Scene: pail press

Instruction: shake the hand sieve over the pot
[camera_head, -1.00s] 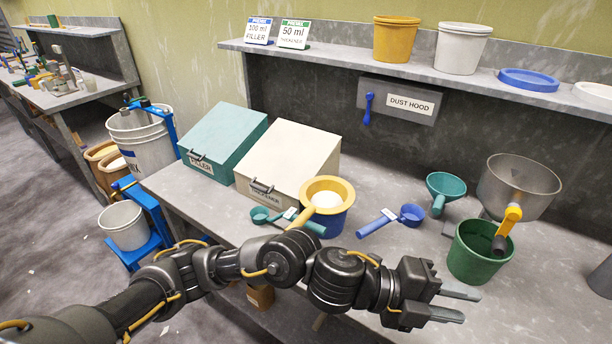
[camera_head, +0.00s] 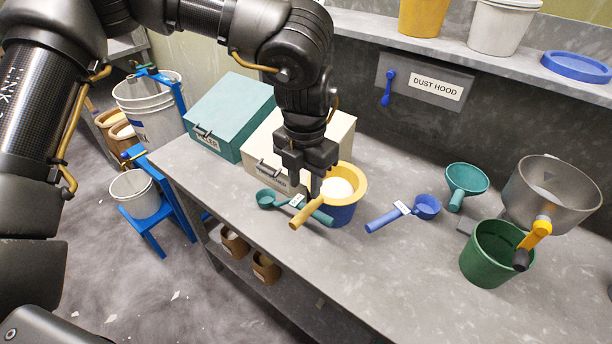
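The hand sieve (camera_head: 362,183) has a yellow rim with pale powder in its bowl and a yellow handle (camera_head: 304,216) pointing to the lower left. It rests on the blue pot (camera_head: 341,215) on the bench. My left gripper (camera_head: 306,188) points down just over the handle, close to the rim. Its fingers look apart, one near the handle's upper part; contact is unclear. The gripper hides part of the cream box behind. My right gripper is not in view.
A teal scoop (camera_head: 268,199) lies left of the pot, partly under the handle. A blue scoop (camera_head: 426,207) lies to the right. A green pail (camera_head: 487,258), teal funnel (camera_head: 467,180) and grey hopper (camera_head: 551,192) stand farther right. Teal (camera_head: 229,113) and cream (camera_head: 262,150) boxes stand behind.

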